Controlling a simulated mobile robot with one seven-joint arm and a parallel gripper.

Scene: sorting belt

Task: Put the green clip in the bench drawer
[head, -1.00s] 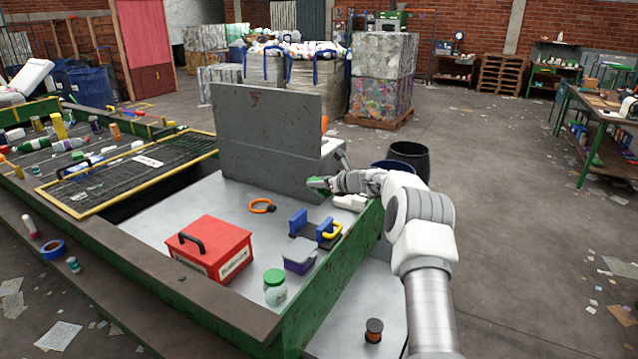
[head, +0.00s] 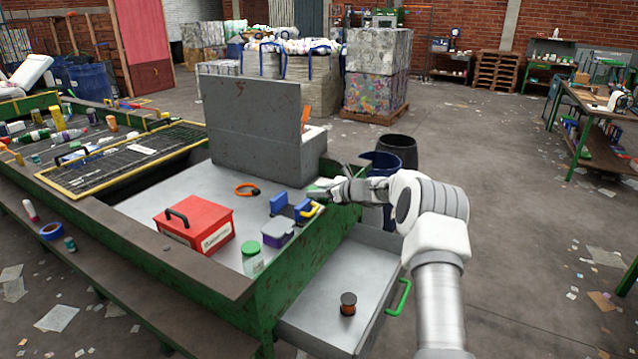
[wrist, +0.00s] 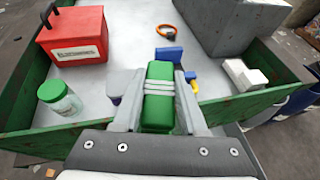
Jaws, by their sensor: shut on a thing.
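My gripper (head: 322,189) is shut on the green clip, above the bench's right edge in the head view. In the wrist view the green clip (wrist: 158,112) is a green block with pale bands, between the two grey fingers of my gripper (wrist: 160,98). In the head view it shows only as a small bit of green. The bench drawer (head: 318,307) is pulled out from the bench's right side, below and nearer than my gripper. It has a green handle (head: 399,297) and holds a dark spool with a copper-coloured middle (head: 348,304).
On the bench top are a red box (head: 205,222), a green-lidded jar (head: 252,262), a purple-grey container (head: 277,232), blue blocks (head: 279,203) and an orange ring (head: 246,189). A tall grey block (head: 255,125) stands behind. The floor at right is mostly clear, with paper scraps.

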